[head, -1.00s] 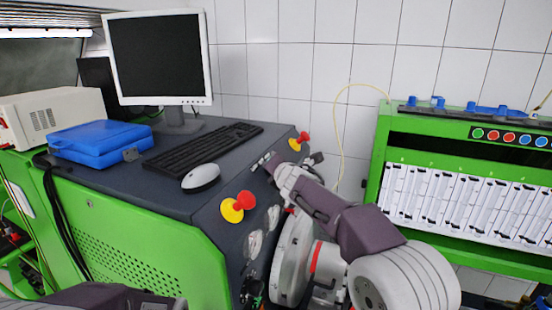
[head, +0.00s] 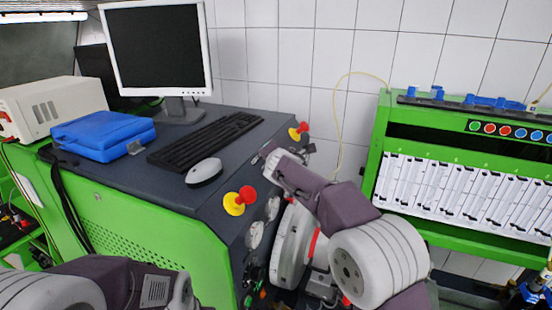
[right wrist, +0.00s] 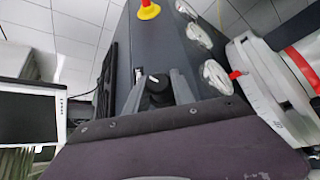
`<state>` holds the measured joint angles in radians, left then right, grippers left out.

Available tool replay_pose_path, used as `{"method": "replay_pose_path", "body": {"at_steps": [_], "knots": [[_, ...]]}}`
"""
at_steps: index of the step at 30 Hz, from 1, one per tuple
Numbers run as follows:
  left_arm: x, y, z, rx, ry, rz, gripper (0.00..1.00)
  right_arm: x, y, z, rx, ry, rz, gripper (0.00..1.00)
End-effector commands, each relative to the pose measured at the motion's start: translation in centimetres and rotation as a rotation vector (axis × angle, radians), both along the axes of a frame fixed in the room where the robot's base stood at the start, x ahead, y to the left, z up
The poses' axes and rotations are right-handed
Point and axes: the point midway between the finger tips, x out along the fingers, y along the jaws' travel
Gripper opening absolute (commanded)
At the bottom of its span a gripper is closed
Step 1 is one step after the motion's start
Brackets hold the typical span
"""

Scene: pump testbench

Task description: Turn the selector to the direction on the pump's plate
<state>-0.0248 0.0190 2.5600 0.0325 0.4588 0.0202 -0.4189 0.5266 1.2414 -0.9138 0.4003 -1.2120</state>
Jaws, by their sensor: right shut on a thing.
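The selector, a dark round knob with a small white mark, shows in the right wrist view (right wrist: 156,84). My right gripper (right wrist: 160,88) is shut on it, one grey finger on each side. In the head view my right gripper (head: 264,154) reaches to the sloped panel at the far right edge of the bench top; the knob is mostly hidden there by the gripper. The pump's plate cannot be made out in either view. My left arm enters at the lower left, but its gripper is out of view.
Red-and-yellow buttons (head: 239,201) (head: 299,131) and round gauges (head: 255,235) sit on the panel near my right arm. A mouse (head: 204,171), keyboard (head: 206,139), blue case (head: 103,136) and monitor (head: 158,50) stand on the bench. A green rack (head: 381,160) stands at right.

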Motion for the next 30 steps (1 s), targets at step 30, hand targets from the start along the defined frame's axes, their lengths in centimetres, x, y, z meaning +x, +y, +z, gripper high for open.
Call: {"method": "replay_pose_path", "body": {"at_steps": [30], "knots": [[0.0,0.0,-3.7,0.0,0.0,0.0,0.36,-8.3,-0.7,3.7,0.002,-0.001,-0.001,0.51]]}}
